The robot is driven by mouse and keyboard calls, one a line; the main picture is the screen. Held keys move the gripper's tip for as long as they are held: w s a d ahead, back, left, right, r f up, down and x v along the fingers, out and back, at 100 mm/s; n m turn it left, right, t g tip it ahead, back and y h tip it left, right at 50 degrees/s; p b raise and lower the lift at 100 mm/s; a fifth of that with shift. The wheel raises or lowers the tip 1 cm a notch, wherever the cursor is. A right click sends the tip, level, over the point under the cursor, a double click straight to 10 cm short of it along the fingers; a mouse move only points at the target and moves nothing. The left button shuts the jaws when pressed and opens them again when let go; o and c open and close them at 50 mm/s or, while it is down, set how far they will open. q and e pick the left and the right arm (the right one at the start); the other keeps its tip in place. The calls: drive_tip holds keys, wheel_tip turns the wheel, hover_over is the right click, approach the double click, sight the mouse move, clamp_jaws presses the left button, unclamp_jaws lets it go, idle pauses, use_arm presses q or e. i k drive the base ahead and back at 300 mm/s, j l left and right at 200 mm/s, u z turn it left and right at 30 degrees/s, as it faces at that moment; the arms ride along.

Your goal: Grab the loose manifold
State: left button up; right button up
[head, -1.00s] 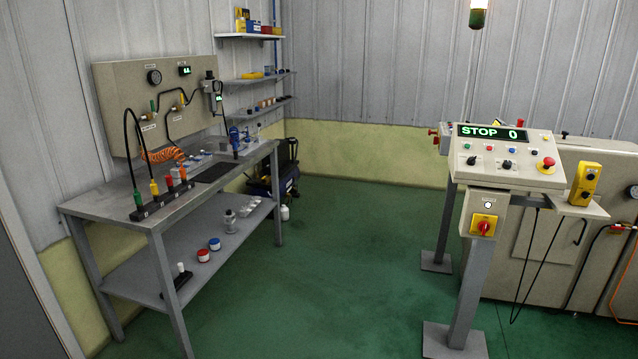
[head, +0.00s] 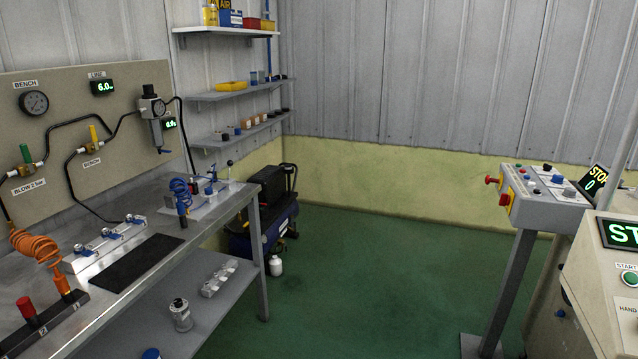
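Two manifold-like pieces show in the head view. A silvery bar with several blue-handled fittings (head: 108,243) lies on the bench top, behind a black mat. A pale grey block with several round ports (head: 219,278) lies on the lower shelf, near its right end. I cannot tell from the picture which of them is the loose manifold. Neither of my grippers is in view, and nothing is seen touching either piece.
The workbench (head: 130,285) fills the left side, with a black mat (head: 127,262) and coiled orange hose (head: 35,245). A grey filter unit (head: 180,314) stands on the lower shelf. A compressor (head: 268,215) stands behind the bench. Consoles (head: 545,190) stand right; green floor between is clear.

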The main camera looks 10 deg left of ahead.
sight(233, 263)
drive_tip(key=i+u, duration=0.1)
drive_tip(key=i, duration=0.4)
drive_tip(key=i+l+u, duration=0.15)
drive_tip(key=i, duration=0.4)
drive_tip(key=i+l+u, duration=0.1)
drive_tip(key=i, duration=0.4)
drive_tip(key=i+l+u, duration=0.1)
drive_tip(key=i, duration=0.4)
drive_tip(key=l, duration=0.1)
